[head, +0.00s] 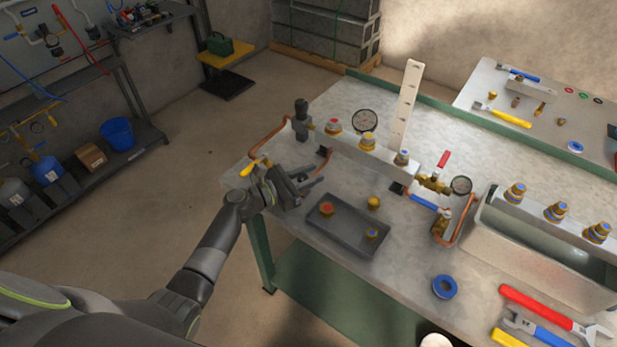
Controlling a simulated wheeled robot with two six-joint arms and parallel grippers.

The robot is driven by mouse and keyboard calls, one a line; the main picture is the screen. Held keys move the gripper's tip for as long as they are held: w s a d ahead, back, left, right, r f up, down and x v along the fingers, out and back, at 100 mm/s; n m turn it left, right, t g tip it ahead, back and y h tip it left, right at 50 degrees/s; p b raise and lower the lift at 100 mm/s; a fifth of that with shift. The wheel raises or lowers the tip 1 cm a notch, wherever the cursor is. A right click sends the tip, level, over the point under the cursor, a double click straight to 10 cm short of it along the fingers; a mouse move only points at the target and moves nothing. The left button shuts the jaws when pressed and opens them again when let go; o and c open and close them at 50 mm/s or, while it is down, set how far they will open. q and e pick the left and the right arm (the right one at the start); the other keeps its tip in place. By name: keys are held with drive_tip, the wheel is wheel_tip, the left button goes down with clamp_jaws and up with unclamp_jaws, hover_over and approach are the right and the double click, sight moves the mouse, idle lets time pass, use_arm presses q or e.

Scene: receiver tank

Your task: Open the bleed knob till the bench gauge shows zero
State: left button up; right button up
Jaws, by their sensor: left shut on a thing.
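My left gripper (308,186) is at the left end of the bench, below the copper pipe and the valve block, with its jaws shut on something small. The fingers hide most of what they hold; it seems to be the bleed knob. A yellow lever (250,168) shows just left of the gripper. One round gauge (365,120) stands behind the manifold (350,150), and a second gauge (461,185) is to its right by a red-handled valve (443,160). Both dials are too small to read, and I cannot tell which is the bench gauge. My right gripper is out of view.
A dark tray (345,242) with small brass fittings lies right in front of the gripper. A blue tape roll (445,287), wrenches (540,315) and a water tank (530,250) are to the right. A white upright plate (407,105) rises behind the manifold.

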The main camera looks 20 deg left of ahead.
use_arm(q)
drive_tip(key=shift+s+d+m+g+h+b, duration=0.1)
drive_tip(key=shift+m+g+h+b, duration=0.65)
drive_tip(key=shift+m+g+h, duration=0.25)
drive_tip(key=o, duration=1)
wheel_tip(320, 180, up, 10)
drive_tip(key=shift+r+p, duration=0.1)
drive_tip(key=shift+p, duration=0.2)
